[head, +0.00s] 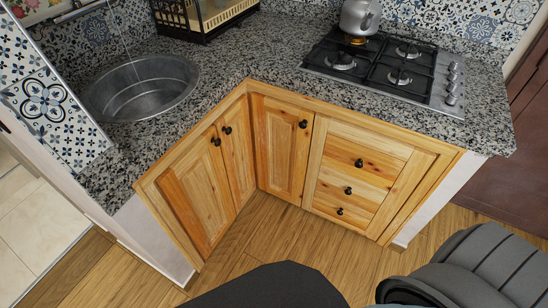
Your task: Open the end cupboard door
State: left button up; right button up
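The left run of wooden cupboards has two doors. The end door (197,200), nearest the left front, is shut, with a dark round knob (215,142) at its upper right. The second door (238,165) beside it is also shut, with its knob (227,130) close to the first one. The right run has a shut single door (282,150) by the inner corner, with a knob (303,124). Neither of my grippers shows; only dark parts of my own body are at the bottom.
Drawers (355,178) with dark knobs sit right of the corner door, shut. The granite worktop (240,55) overhangs the cupboards and holds a sink (142,88), a gas hob (385,65), a kettle (360,18) and a dark rack (205,18). The wooden floor (285,235) before the cupboards is clear.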

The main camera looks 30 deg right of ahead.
aim_at(196, 185)
jog(key=z, duration=0.3)
jog(key=k, duration=0.35)
jog(key=u, duration=0.8)
jog(key=i, duration=1.45)
jog(key=z, duration=0.75)
